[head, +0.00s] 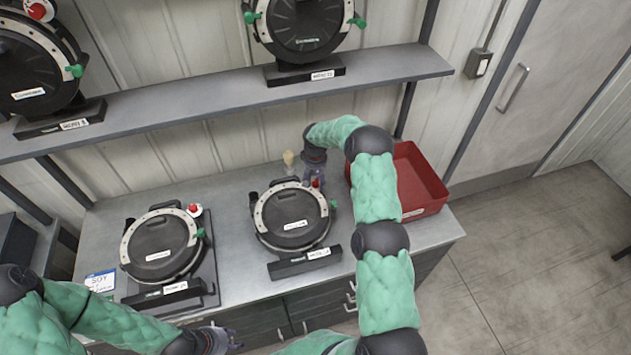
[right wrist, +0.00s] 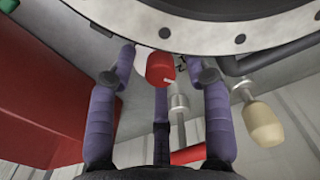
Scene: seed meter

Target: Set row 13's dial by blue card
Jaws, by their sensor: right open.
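The blue-headed card (head: 101,280) lies at the counter's left end, and its small print is hard to read. Two black round seed meters stand on the counter, a left one (head: 160,248) and a right one (head: 290,222); their front labels are too small to read surely. My right gripper (head: 315,180) is at the top right rim of the right meter. In the right wrist view, its purple fingers are open on either side of a red knob (right wrist: 160,68), with no clear contact. My left gripper (head: 225,342) is low in the head view, in front of the counter; its finger opening is unclear.
A red bin (head: 425,208) stands at the counter's right end, close to my right arm. A beige-tipped item (head: 289,158) stands behind the right meter and shows in the wrist view (right wrist: 265,125). A grey shelf (head: 200,103) with more meters runs above.

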